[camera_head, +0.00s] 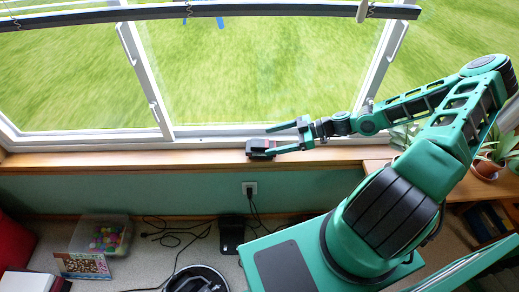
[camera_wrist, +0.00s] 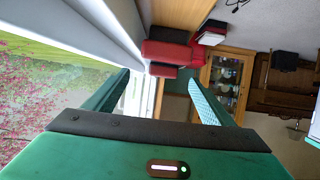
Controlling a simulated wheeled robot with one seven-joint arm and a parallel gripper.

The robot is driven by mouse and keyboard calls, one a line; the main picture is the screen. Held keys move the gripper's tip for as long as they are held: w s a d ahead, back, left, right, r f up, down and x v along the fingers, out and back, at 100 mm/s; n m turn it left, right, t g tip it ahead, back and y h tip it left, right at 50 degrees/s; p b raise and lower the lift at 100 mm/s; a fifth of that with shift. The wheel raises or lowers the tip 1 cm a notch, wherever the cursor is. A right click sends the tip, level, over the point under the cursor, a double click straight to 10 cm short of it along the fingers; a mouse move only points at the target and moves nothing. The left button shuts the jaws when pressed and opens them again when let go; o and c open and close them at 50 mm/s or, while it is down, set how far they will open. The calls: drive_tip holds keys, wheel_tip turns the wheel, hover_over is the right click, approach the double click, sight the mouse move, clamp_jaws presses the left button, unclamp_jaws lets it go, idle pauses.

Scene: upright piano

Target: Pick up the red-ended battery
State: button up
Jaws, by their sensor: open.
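A small dark block with a hint of red, which looks like the battery (camera_head: 259,144), lies on the wooden windowsill (camera_head: 120,159). My gripper (camera_head: 271,140) reaches in from the right with its fingers open, close around the block's right side. The lower finger overlaps the block in the head view, so contact cannot be told. In the wrist view my gripper (camera_wrist: 160,74) shows its two fingers apart, with a dark piece, seemingly the battery (camera_wrist: 163,71), between the tips. Red directly beyond it may be the battery's end or the red furniture behind.
The window frame (camera_head: 145,85) rises directly behind the sill. A wall socket (camera_head: 249,187) is below it. A potted plant (camera_head: 487,165) stands at right. A clear box of coloured balls (camera_head: 103,237) and cables are on the floor. The sill's left is clear.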

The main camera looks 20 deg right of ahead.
sight(265, 142)
drive_tip(key=shift+x, duration=2.75)
drive_tip(key=shift+s+f, duration=0.15)
drive_tip(key=c, duration=1.4)
drive_tip(key=shift+c, duration=0.6)
